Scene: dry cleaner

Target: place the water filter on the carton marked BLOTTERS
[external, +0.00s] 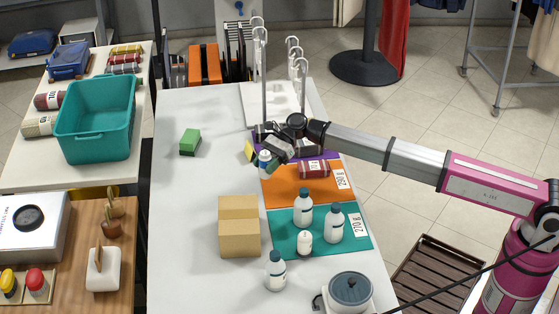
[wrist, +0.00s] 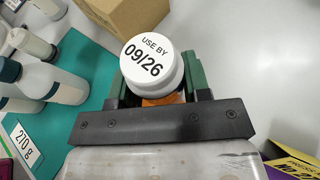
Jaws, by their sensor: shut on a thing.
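My gripper (wrist: 153,82) is shut on a white-capped cylinder (wrist: 148,65) marked USE BY 09/26, which I take to be the water filter. In the external view the held cylinder (external: 264,160) is white and blue, by the far left corner of the orange mat. Whether it touches anything below cannot be told. A plain brown carton (external: 239,228) stands on the table nearer the camera. It also shows in the wrist view (wrist: 125,14), beyond the held cylinder. I cannot read BLOTTERS on it from here.
Several white bottles (external: 303,208) stand on and near the teal mat (external: 350,246), right of the carton. A red roll (external: 313,169) lies on the orange mat (external: 290,191). A green block (external: 190,141) lies left. A lidded pot (external: 350,289) stands at front. White table left of the carton is clear.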

